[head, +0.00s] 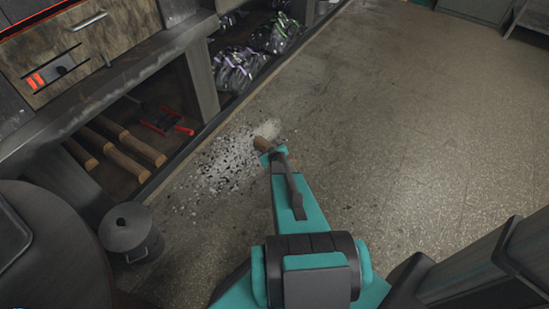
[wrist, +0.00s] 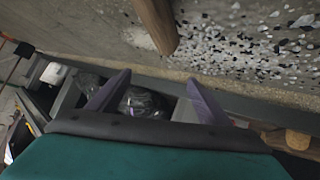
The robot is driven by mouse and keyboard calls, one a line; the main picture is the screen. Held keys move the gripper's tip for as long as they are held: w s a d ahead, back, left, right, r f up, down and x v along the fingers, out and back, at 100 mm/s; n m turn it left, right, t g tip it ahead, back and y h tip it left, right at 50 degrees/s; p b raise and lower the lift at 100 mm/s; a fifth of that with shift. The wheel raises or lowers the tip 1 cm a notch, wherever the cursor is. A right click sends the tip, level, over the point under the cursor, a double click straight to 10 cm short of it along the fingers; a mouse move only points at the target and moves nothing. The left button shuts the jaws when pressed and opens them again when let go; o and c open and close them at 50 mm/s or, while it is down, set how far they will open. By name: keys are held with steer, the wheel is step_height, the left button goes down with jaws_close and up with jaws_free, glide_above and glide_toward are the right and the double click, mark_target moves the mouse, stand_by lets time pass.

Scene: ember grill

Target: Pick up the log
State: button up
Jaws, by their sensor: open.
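A brown log (wrist: 158,22) shows at the top of the wrist view, running out of the frame, its near end close to speckled debris on the floor. My gripper (wrist: 158,78) has its two fingers spread, and nothing shows between them. The log's end appears above the gap, apart from both fingertips in the picture. In the head view a small brown end of the log (head: 262,143) shows just past my gripper (head: 272,156); my arm hides the rest. Several other logs (head: 130,143) lie on the low shelf at left.
Ash and dark chips (head: 222,163) are scattered on the floor beside the shelf edge. A lidded metal pot (head: 130,236) stands at lower left. Dark bags (head: 238,68) and a red-handled tool (head: 166,121) sit in the shelf. The floor (head: 400,120) at right is clear.

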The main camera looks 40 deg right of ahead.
steer(key=s+d+f+n+t+y+b, duration=0.3)
steer(key=s+d+f+y+b, duration=0.3)
steer(key=s+d+f+b, duration=0.3)
steer(key=d, duration=0.2)
steer(key=shift+d+f+t+y+b, duration=0.3)
steer(key=shift+f+t+y+b, duration=0.05)
steer(key=shift+t+y, duration=0.05)
steer(key=b+x, duration=0.2)
steer(key=x, duration=0.6)
steer(key=shift+d, duration=0.1)
steer(key=shift+w+f+b, duration=0.1)
steer(key=shift+w+b, duration=0.2)
steer(key=shift+w, duration=0.05)
steer(key=shift+f, duration=0.1)
